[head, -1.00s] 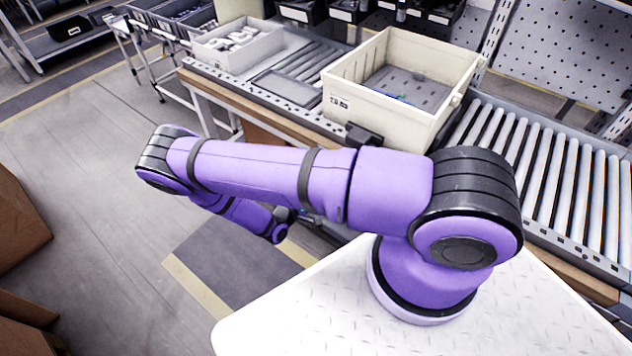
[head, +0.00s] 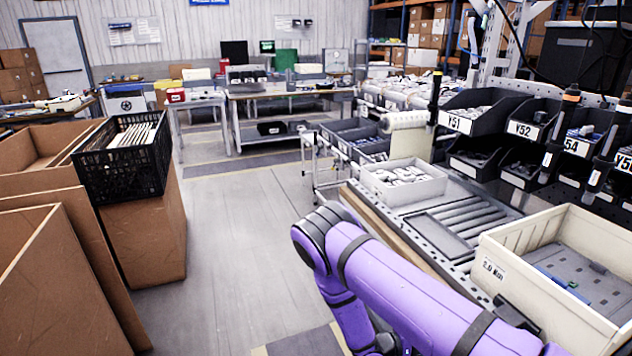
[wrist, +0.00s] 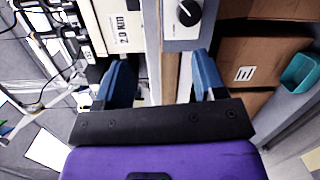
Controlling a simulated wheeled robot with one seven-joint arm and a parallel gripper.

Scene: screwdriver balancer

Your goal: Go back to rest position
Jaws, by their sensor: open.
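My gripper (wrist: 163,82) shows in the wrist view with its two blue fingers spread apart and nothing between them. Beyond the fingers are the bench edge, a grey box with a black knob (wrist: 188,13) and part of the cream bin with its "2.0 Nm" label (wrist: 124,27). In the head view my purple arm reaches along the lower right beside the roller bench, folded downward at its far end. My gripper is not visible there.
A smaller grey-white tray (head: 425,188) sits farther back. Black labelled bins (head: 470,112) line the rack. Cardboard boxes (head: 150,245) and a black crate (head: 125,165) stand at left. The floor between is clear.

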